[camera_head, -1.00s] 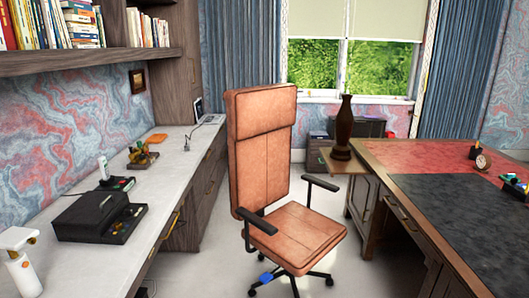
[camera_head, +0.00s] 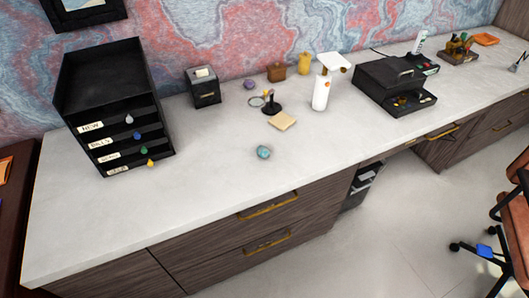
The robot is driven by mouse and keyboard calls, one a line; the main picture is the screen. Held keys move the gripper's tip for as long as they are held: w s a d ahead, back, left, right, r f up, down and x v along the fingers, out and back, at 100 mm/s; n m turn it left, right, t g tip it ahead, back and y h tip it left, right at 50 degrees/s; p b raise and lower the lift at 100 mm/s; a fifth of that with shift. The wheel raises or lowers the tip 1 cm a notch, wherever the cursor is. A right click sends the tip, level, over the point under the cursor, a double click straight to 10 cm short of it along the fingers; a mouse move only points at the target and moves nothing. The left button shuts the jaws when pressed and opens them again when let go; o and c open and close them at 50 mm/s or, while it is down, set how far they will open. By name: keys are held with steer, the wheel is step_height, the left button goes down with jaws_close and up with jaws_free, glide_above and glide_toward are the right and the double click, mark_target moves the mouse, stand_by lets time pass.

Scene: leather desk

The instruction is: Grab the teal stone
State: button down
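The teal stone (camera_head: 263,152) is a small, round, mottled blue-green lump. It lies on the white desk top (camera_head: 200,195), towards the front edge and near the middle of the view. It stands apart from other things and nothing covers it. My gripper is not in view.
A tan pad (camera_head: 282,121) lies just behind the stone, with a black stand (camera_head: 271,103) and magnifier beyond. A white cylindrical device (camera_head: 321,92) is at right. A black drawer organizer (camera_head: 115,110) stands left. The desk around and left of the stone is clear.

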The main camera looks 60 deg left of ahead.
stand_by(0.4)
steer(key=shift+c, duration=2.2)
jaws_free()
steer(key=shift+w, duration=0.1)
